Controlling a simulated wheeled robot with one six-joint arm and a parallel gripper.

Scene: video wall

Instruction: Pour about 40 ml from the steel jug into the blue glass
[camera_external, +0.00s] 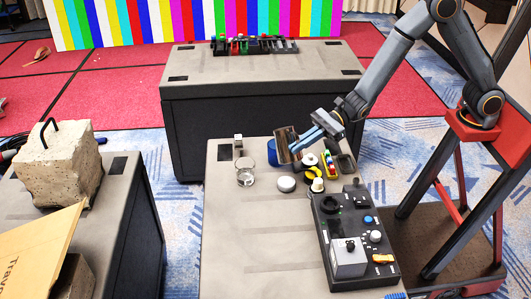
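The steel jug (285,142) is in the grasp of my gripper (304,147), whose fingers come in from the right. The jug is tilted, with its upper end leaning left, and looks raised above the table. The blue glass (271,153) stands just left of the jug and is partly hidden behind it. I cannot tell whether the jug touches the glass or whether liquid is flowing. The contents of both are not visible.
The table (235,245) is clear at front left. A clear glass (245,173), a small white-topped item (238,142) and a white round item (286,184) stand nearby. Another case (265,62) stands behind.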

